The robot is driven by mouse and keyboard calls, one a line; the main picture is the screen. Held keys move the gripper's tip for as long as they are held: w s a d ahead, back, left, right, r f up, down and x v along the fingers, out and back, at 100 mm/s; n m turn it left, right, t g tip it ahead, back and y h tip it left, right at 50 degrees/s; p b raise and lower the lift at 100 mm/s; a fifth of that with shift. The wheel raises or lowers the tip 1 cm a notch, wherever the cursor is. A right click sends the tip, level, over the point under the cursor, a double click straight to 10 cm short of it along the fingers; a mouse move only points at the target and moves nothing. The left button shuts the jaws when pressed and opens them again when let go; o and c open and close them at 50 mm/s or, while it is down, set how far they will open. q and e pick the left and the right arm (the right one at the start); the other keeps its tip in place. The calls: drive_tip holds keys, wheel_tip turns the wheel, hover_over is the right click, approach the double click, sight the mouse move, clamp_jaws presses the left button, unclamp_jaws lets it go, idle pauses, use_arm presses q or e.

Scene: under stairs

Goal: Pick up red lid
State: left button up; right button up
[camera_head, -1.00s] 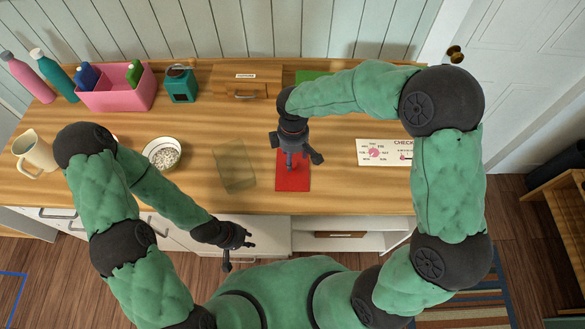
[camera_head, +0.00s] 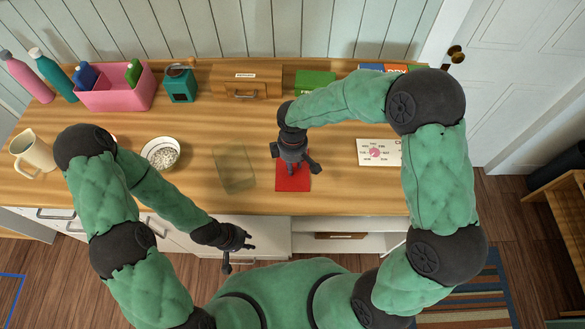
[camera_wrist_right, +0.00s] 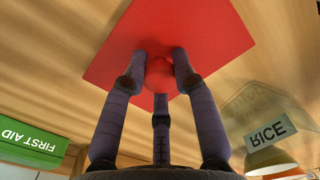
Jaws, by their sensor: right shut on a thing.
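The red lid (camera_head: 293,184) is a flat red square near the front edge of the wooden counter. In the right wrist view the lid (camera_wrist_right: 205,30) shows a round red knob (camera_wrist_right: 160,76) in its middle. My right gripper (camera_head: 297,162) is over the lid and hides part of it. In the right wrist view its fingers (camera_wrist_right: 160,82) are shut around the knob. I cannot tell whether the lid touches the counter. My left gripper (camera_head: 240,250) is open and empty in front of the counter, low and to the left of the lid.
A clear tray (camera_head: 235,168) lies left of the lid, with a white bowl (camera_head: 161,154) beyond it. A paper card (camera_head: 378,152) lies to the right. A pink bin (camera_head: 118,92), teal canister (camera_head: 180,84), wooden box (camera_head: 246,80) and green box (camera_head: 315,82) line the back.

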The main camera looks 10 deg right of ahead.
drive_tip(key=shift+r, duration=0.55)
wheel_tip(320, 180, up, 2)
drive_tip(key=shift+r+p, duration=0.2)
drive_tip(key=shift+p, duration=0.25)
drive_tip(key=s+a+r+p, duration=0.2)
drive_tip(key=s+a+r, duration=0.5)
drive_tip(key=a, duration=0.5)
drive_tip(key=shift+s+r, duration=0.25)
drive_tip(key=shift+r, duration=1)
